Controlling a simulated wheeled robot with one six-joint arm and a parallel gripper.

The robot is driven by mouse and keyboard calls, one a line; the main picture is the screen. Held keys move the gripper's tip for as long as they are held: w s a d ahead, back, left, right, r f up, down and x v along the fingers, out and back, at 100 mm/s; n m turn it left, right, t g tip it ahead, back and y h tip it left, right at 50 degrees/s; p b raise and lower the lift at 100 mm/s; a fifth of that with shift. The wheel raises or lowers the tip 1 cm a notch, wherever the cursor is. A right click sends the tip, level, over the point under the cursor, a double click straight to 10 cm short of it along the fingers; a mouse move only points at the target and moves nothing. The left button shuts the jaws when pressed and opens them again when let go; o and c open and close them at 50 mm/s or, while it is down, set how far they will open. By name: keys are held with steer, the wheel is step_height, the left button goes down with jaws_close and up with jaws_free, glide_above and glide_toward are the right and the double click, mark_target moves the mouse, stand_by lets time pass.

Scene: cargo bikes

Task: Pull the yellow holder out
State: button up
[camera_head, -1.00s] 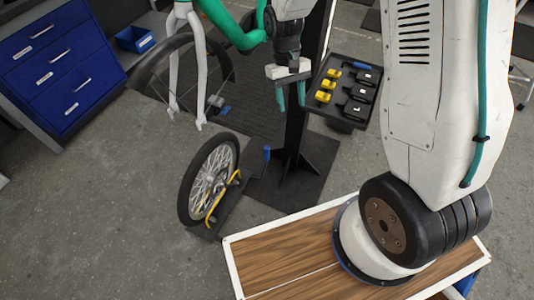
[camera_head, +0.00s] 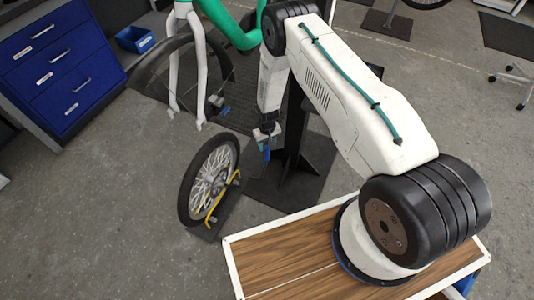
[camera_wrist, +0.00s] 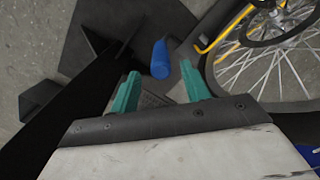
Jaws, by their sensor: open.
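The yellow holder (camera_head: 211,215) is a bent yellow bar on a dark floor stand, beside an upright spoked wheel (camera_head: 209,179). Part of the yellow holder (camera_wrist: 223,30) shows at the top right of the wrist view, against the spokes. A blue upright handle (camera_wrist: 160,59) stands just beyond my open gripper (camera_wrist: 159,74), roughly between its teal fingertips. I cannot tell whether the fingers touch it. In the head view my gripper (camera_head: 266,138) points down to the right of the wheel, at the blue handle, partly hiding it.
A black post with a flat base plate (camera_head: 310,180) stands close to the right of my gripper. A bike fork (camera_head: 192,60) hangs behind the wheel. A blue drawer cabinet (camera_head: 60,70) is at the far left. The floor in front of the wheel is clear.

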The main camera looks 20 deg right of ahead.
mark_target(267, 153)
steer(key=shift+w+f, duration=0.2)
steer(key=shift+f, duration=0.35)
step_height(267, 153, down, 7)
steer(key=shift+r, duration=0.1)
jaws_close()
